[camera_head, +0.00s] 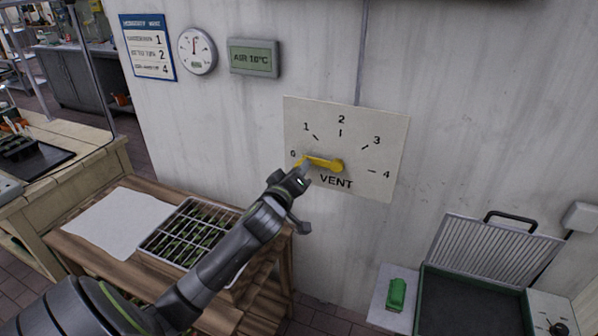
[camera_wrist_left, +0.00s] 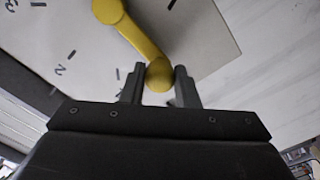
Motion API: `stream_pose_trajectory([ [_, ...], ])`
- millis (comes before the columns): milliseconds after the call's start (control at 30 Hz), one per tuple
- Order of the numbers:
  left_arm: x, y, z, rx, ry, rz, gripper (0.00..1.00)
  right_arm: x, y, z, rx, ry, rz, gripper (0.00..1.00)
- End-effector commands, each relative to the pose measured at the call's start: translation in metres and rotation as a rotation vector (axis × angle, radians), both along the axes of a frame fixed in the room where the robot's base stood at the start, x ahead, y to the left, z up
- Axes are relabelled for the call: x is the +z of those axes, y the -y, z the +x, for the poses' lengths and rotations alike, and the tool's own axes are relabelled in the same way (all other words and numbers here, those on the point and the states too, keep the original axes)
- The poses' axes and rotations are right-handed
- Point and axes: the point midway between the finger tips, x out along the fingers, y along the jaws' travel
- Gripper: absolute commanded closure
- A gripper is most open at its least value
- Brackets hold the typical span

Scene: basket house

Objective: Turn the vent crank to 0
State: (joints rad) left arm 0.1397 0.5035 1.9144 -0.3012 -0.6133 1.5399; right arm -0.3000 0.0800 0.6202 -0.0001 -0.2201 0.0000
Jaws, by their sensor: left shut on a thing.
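The vent crank (camera_head: 325,162) is a yellow lever on a pale dial plate (camera_head: 385,125) marked 0 to 4 with the word VENT. The crank's hub is at the plate's middle, and its arm points left, toward the 0 mark. My left gripper (camera_head: 301,168) is at the crank's outer end, partly covering it and the area near the 0. In the left wrist view the yellow crank (camera_wrist_left: 138,38) ends in a round knob between the two fingers of my left gripper (camera_wrist_left: 158,85), which are shut on it. My right gripper is not in view.
A wooden table (camera_head: 130,255) below left bears a white sheet (camera_head: 112,222) and a tray of seedlings (camera_head: 165,215). A board, gauge and AIR display (camera_head: 253,58) hang on the wall.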

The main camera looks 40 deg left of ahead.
Motion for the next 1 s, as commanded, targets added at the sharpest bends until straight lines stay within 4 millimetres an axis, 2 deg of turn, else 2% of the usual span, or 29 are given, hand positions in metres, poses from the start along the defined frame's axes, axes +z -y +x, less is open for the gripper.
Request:
stream_pose_trajectory([
  [433,-0.0037,-0.0004,-0.0005,0.002,-0.003,-0.016,1.0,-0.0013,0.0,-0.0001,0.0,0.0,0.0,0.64],
  [467,-0.0037,-0.0004,-0.0005,0.002,-0.003,-0.016,0.71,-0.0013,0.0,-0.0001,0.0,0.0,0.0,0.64],
  [600,-0.0032,-0.0003,-0.0004,0.002,-0.002,-0.015,0.53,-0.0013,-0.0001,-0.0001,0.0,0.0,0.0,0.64],
  [633,-0.003,-0.0002,-0.0004,0.001,-0.001,-0.015,0.5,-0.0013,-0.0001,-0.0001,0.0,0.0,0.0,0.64],
  [1000,-0.0025,0.0008,-0.0045,0.001,0.001,-0.012,0.5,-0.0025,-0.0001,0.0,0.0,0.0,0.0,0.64],
])
